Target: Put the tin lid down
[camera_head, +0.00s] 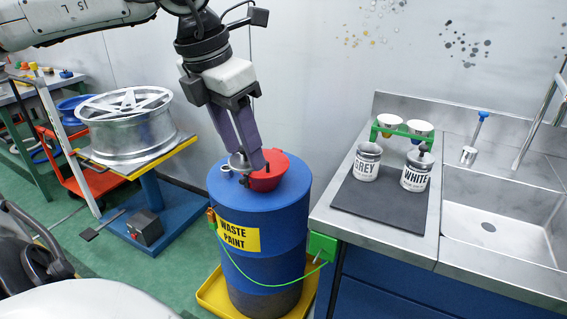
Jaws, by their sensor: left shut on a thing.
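My left gripper (250,166) points down over the blue waste paint drum (275,218). Its fingers are close together, shut on a small silvery round piece (238,160), which looks like the tin lid and is partly hidden by the fingers. The lid is low, near the drum top and just left of the red funnel (268,176); I cannot tell if it touches the drum. The GREY tin (366,164) and the WHITE tin (416,173) stand upright on the dark mat (375,206) at the right. My right gripper is out of view.
The steel counter (405,250) has a sink (495,225) and a green rack (402,132) behind the tins. The front of the mat is clear. A green clamp and wire (322,245) join drum and counter. A wheel rim (125,125) lies on a stand at left.

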